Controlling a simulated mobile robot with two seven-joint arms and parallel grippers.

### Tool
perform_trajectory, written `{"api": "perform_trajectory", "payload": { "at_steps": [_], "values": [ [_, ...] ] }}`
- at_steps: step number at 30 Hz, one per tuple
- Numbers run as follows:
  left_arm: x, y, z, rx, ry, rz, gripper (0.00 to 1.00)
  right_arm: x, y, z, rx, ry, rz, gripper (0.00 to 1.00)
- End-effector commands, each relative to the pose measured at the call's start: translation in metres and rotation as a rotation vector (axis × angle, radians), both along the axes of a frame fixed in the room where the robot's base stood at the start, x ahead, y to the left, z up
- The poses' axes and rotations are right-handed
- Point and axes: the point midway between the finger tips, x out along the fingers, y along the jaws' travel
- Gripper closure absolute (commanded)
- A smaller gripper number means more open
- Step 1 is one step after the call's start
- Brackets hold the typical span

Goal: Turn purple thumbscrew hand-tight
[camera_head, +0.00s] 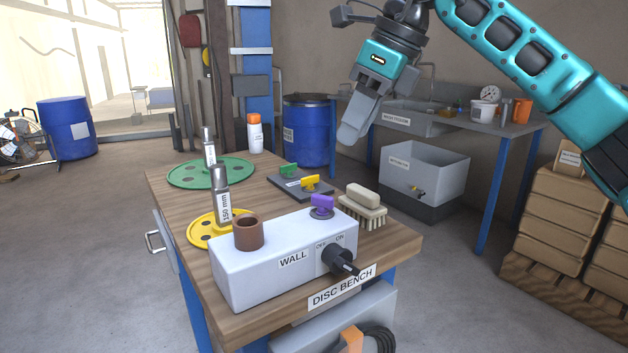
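My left gripper is not in view.
On the wooden bench (270,318) are a yellow disc (200,232), a green disc (190,174), a dark plate (290,184) with green and yellow thumbscrews, a brush (362,206) and an orange-white bottle (255,133). A grey bin (420,180) stands behind.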

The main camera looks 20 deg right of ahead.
Motion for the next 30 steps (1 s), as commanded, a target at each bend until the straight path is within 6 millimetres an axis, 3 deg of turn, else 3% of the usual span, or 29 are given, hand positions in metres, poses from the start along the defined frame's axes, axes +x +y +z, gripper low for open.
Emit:
{"api": "perform_trajectory", "payload": {
  "at_steps": [7, 15, 21, 30],
  "values": [
    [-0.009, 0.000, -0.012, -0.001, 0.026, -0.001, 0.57, 0.002, -0.002, -0.008, -0.017, -0.005, -0.011, 0.62],
    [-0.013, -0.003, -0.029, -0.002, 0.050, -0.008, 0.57, 0.015, 0.014, -0.059, -0.016, -0.001, -0.009, 0.62],
    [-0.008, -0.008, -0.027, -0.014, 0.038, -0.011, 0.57, 0.024, 0.025, -0.093, -0.014, -0.003, -0.009, 0.62],
    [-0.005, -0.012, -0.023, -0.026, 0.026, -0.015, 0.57, 0.031, 0.033, -0.116, -0.014, -0.004, -0.009, 0.62]
  ]
}}
